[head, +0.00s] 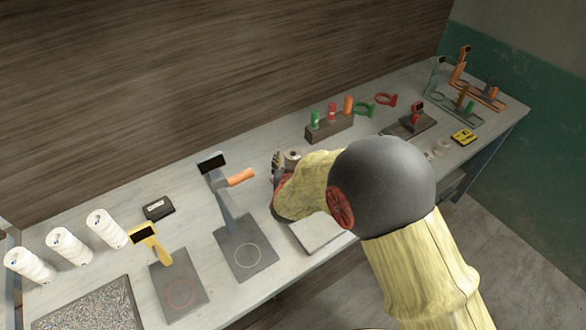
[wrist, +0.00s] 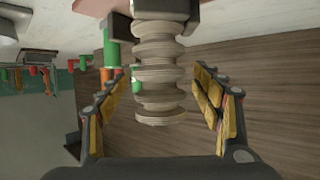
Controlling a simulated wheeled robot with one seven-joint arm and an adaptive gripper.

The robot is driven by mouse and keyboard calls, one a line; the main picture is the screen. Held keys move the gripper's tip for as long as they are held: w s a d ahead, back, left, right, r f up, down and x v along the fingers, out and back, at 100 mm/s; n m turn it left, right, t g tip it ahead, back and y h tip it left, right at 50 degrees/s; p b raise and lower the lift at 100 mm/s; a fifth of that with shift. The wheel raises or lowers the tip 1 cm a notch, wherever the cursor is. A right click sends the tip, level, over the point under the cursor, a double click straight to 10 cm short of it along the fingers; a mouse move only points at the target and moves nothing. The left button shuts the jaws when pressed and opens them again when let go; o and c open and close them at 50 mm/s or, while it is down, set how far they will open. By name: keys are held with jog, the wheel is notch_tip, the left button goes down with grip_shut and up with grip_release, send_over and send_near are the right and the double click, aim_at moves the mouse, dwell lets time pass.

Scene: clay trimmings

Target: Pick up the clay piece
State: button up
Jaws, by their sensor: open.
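A beige, ridged stack-like piece, which looks like the clay piece (wrist: 160,75), is in the middle of the wrist view. Its near end faces the camera and its far end meets a dark block. My gripper (wrist: 155,90) is open, with one yellow-padded finger on each side of the piece and a visible gap on both sides. In the head view my gripper (head: 279,168) is at the bench beside a small beige round thing (head: 292,155), probably the same piece. My arm hides part of that area.
A wooden block (head: 330,128) with green, red and orange cylinders stands just right of the gripper. A grey stand (head: 222,195) with an orange handle is on the left. White rolls (head: 66,245) stand farther left. A wall (head: 190,80) rises behind the bench.

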jog(key=shift+c, duration=0.6)
jog(key=c, duration=1.5)
grip_shut()
jog(key=shift+r, duration=0.1)
